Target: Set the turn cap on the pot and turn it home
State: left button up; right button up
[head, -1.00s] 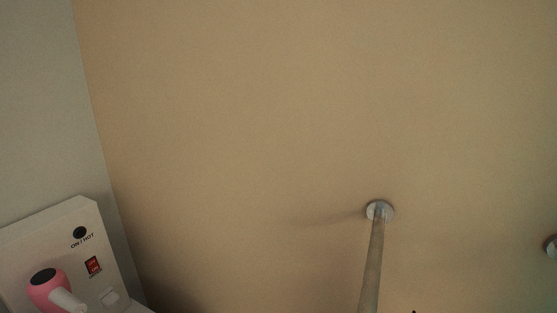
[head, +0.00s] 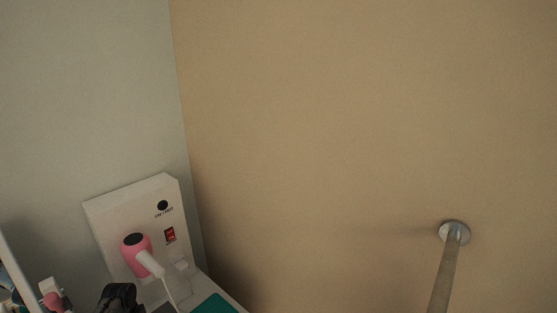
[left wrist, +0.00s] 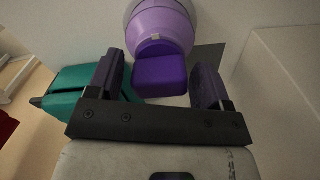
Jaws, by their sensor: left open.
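My left gripper (left wrist: 160,68) is open in the left wrist view, its two dark fingers apart. A purple block-like part (left wrist: 160,78) shows between the fingers, with visible gaps at both sides. Just beyond it is a rounded purple body (left wrist: 160,27) with a paler upper band and a small beige tab, cut off by the top edge. I cannot tell whether these are the pot or part of it. I cannot make out the turn cap in either view. My right gripper is not in view.
In the head view, a pink hair dryer (head: 136,250) is at a white panel (head: 112,216) with a red switch, in the wall corner. A metal rod (head: 446,268) meets the tan wall. A teal item (left wrist: 72,92) lies left of my left gripper.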

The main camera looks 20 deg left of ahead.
pick_arm(q)
jog(key=n+p, duration=0.1)
jog(key=n, duration=0.4)
jog(key=shift+d+r, duration=0.1)
jog(key=shift+r, duration=0.05)
jog(key=n+p, duration=0.1)
jog(key=n, duration=0.4)
